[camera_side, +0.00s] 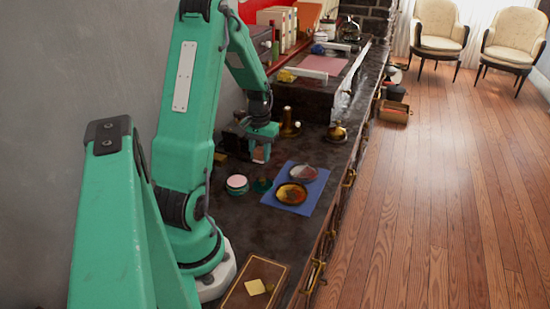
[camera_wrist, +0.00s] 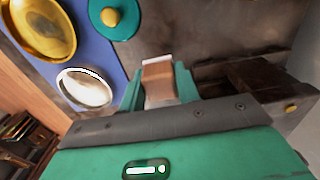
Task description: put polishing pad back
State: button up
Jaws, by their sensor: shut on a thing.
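My gripper (camera_side: 262,153) is shut on the polishing pad (camera_side: 258,156), a small brown block, and holds it over the dark counter left of the brass pieces. In the wrist view, the pad (camera_wrist: 158,82) sits between the two teal fingers of my gripper (camera_wrist: 159,90), with a pale edge at its far end. I cannot tell whether it touches the counter. A dark box (camera_wrist: 265,78) lies to the right of the gripper in the wrist view, with a gold knob at its side.
A blue cloth (camera_side: 285,205) bears a gold dish (camera_side: 291,194) and a silver dish (camera_side: 303,174). A teal lid (camera_wrist: 113,18) with a gold knob lies beside it. A pink-topped tin (camera_side: 237,183), brass pieces (camera_side: 336,133) and a brown tray (camera_side: 235,299) with yellow cloth stand around.

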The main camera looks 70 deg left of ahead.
aim_at(260, 161)
jog(key=shift+f, duration=1.85)
jog(key=shift+f, duration=0.15)
jog(key=o, duration=0.9)
jog(key=shift+r, duration=0.2)
notch_tip(260, 161, up, 12)
jog(key=shift+f, duration=0.15)
